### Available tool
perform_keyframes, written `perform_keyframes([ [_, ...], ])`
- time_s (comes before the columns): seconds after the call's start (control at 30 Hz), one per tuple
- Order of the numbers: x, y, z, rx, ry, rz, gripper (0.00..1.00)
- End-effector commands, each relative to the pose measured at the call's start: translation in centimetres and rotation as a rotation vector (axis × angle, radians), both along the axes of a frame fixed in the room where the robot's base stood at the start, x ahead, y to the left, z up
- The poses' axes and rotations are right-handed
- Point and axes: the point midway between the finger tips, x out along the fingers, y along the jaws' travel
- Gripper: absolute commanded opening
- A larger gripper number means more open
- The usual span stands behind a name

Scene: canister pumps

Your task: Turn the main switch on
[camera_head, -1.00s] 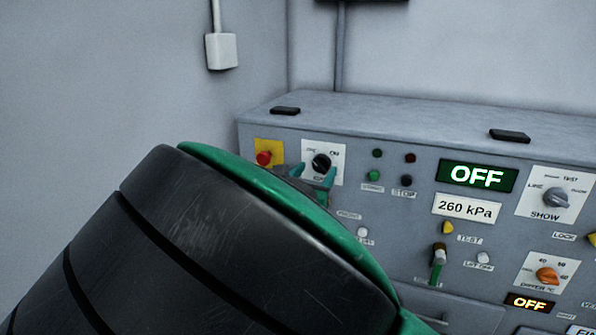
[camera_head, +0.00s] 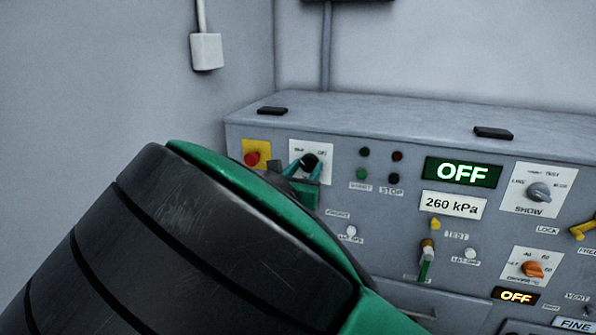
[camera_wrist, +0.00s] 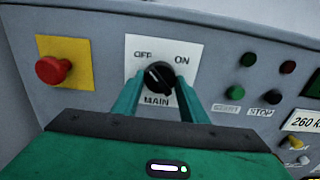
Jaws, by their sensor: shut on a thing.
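The main switch (camera_head: 311,160) is a black rotary knob on a white plate at the left of the grey panel. In the wrist view the knob (camera_wrist: 158,82) sits between the labels OFF and ON, above the word MAIN. Its ridge slants, with the upper end leaning toward OFF. My gripper (camera_wrist: 159,78) has its two teal fingers on either side of the knob and is shut on it. In the head view my gripper (camera_head: 302,168) reaches the knob from below, and my arm covers the lower left of the picture.
A red button (camera_wrist: 52,69) on a yellow plate sits close left of the switch. Green and dark red round lamps or buttons (camera_wrist: 248,60) are to its right. The display (camera_head: 462,172) reads OFF and a label (camera_head: 453,205) reads 260 kPa. More knobs and small switches fill the right side.

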Motion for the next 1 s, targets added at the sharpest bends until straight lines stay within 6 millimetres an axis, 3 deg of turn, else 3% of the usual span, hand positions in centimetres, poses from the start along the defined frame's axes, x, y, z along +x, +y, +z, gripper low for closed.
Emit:
perform_keyframes([
  [0.37,0.03,-0.15,-0.05,0.175,-0.07,-0.005,0.17],
  [1.0,0.04,-0.27,-0.04,0.732,-0.299,-0.007,0.17],
])
